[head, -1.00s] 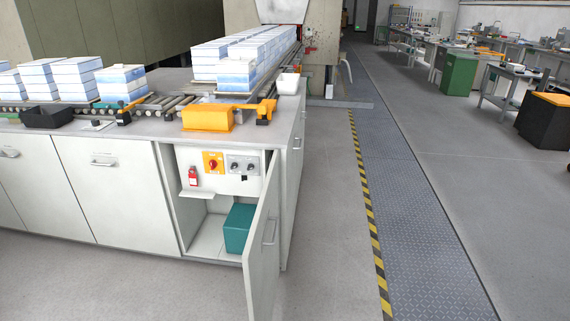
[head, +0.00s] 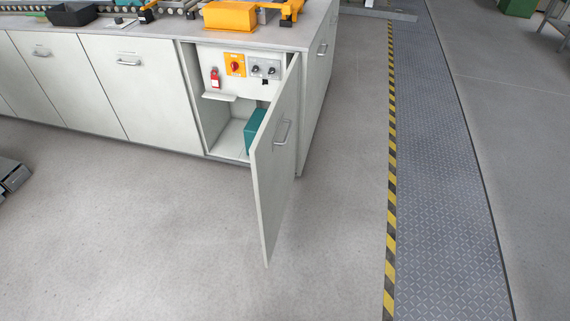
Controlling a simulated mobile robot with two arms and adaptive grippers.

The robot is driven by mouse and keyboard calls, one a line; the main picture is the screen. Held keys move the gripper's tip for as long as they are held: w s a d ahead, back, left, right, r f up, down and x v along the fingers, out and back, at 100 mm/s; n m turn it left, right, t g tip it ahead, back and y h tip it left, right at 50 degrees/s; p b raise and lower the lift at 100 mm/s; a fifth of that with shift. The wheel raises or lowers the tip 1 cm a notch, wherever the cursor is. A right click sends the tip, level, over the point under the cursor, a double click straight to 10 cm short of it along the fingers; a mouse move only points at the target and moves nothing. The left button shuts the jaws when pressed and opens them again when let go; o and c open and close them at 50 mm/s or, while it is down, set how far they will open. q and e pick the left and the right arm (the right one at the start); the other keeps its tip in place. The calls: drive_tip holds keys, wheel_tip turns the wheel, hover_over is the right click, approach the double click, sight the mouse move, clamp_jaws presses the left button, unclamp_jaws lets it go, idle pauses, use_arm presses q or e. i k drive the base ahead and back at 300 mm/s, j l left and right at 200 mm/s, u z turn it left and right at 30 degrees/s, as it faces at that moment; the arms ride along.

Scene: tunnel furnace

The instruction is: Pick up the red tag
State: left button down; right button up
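The red tag (head: 215,78) is a small red piece with a pale patch. It is inside the open cabinet, upright at the left of the white control panel, just above a small white shelf (head: 219,96). I cannot tell whether it hangs or stands. To its right is an orange plate with a red rotary switch (head: 235,65), then a grey plate with two dark knobs (head: 264,68). Neither of my grippers shows in the head view.
The cabinet door (head: 275,150) stands open toward me, partly covering a teal box (head: 255,130) on the cabinet floor. An orange block (head: 230,16) and a black tray (head: 72,14) sit on the counter above. The grey floor (head: 180,240) in front is clear. A yellow-black striped line (head: 391,170) runs at right.

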sight(215, 78)
drive_tip(key=i+j+z, duration=0.1)
drive_tip(key=z, duration=0.25)
drive_tip(key=i+j+z, duration=0.1)
drive_tip(key=j+z, duration=0.45)
drive_tip(key=z, duration=0.15)
drive_tip(key=i, duration=0.05)
